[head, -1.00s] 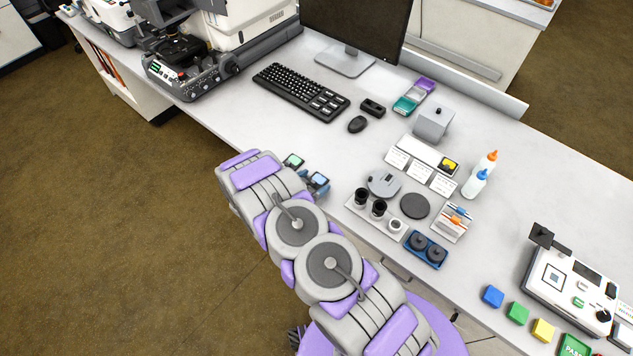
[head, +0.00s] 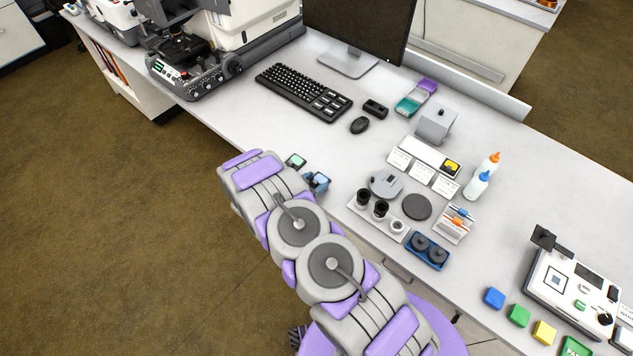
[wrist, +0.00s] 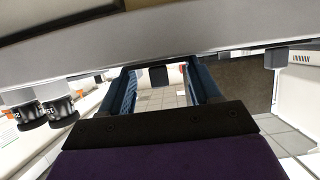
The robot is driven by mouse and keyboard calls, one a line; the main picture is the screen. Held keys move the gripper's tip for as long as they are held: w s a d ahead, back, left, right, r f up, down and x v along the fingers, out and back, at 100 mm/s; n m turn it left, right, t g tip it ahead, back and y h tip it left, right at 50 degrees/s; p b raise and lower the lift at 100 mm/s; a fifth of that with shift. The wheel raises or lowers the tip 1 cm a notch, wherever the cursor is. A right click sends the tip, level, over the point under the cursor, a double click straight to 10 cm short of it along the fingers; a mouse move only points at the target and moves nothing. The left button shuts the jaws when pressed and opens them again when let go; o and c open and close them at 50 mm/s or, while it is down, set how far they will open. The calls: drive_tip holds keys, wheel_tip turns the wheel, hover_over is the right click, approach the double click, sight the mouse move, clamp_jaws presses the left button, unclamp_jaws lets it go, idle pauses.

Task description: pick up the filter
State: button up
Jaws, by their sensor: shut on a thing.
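In the wrist view, a small dark block, which I take as the filter (wrist: 159,76), sits between the two blue fingers of my gripper (wrist: 160,84). My gripper is shut on it at the front edge of the bench. In the head view, my gripper's blue fingers (head: 316,182) show just past the end of my arm, and they mostly hide this filter. A second small dark block with a teal face (head: 296,160) lies to the left on the bench; it also shows at the right in the wrist view (wrist: 277,58).
Right of my gripper are a tray with black objectives (head: 380,209), a grey round part (head: 385,184) and a black disc (head: 417,207). A mouse (head: 360,125) and keyboard (head: 304,92) lie behind. The bench (head: 250,127) is clear between keyboard and gripper.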

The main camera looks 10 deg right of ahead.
sight(315, 179)
drive_tip(key=shift+r, duration=0.6)
wheel_tip(315, 179, up, 2)
drive_tip(key=shift+r+p, duration=0.1)
drive_tip(key=shift+p, duration=0.3)
drive_tip(key=shift+s+r, duration=0.15)
drive_tip(key=shift+s, duration=0.5)
drive_tip(key=s+r+p, duration=0.1)
drive_tip(key=s, duration=1.3)
drive_tip(key=shift+s+r, duration=0.15)
drive_tip(key=shift+s, duration=0.25)
